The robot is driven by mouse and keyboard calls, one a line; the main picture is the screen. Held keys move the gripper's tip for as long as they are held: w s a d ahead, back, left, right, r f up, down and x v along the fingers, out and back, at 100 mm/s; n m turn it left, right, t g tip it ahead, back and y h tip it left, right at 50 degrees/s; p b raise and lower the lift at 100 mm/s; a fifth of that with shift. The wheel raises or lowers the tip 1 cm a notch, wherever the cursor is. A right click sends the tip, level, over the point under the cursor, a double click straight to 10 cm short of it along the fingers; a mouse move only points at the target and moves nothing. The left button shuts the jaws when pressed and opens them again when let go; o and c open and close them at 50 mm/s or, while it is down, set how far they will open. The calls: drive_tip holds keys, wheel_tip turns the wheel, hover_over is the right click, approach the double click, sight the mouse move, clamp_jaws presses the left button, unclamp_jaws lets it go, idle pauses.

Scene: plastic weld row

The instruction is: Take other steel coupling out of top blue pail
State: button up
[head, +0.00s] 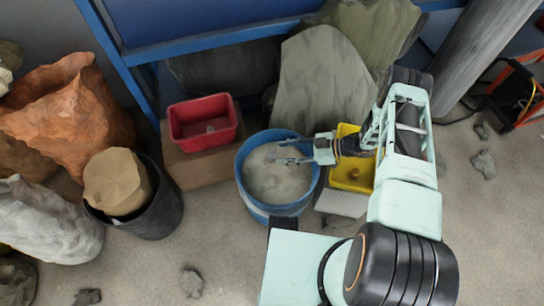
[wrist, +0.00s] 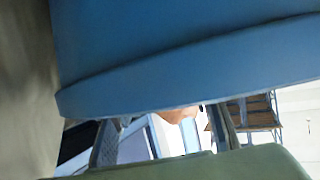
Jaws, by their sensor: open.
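The blue pail (head: 241,178) stands on the floor in the middle of the head view, its open mouth showing a pale grey-beige inside. I cannot tell from this view whether it is stacked on another pail. My gripper (head: 281,152) reaches in from the right over the pail's mouth, with its fingers spread and pointing left. In the wrist view, a large blue surface (wrist: 190,60), probably the pail, lies across the spread fingers (wrist: 166,135). I cannot make out a steel coupling clearly; small grey shapes at the fingertips blend with the fingers.
A red bin (head: 203,122) sits on a cardboard box (head: 197,165) left of the pail. A yellow bin (head: 352,178) is close on the right, under my arm. A black bin (head: 150,218) holding a tan bag stands at left. Grey scraps lie on the floor.

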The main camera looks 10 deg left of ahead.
sight(272, 156)
drive_tip(key=x, duration=0.3)
drive_tip(key=shift+a+f, duration=0.1)
drive_tip(key=shift+a, duration=0.25)
clamp_jaws()
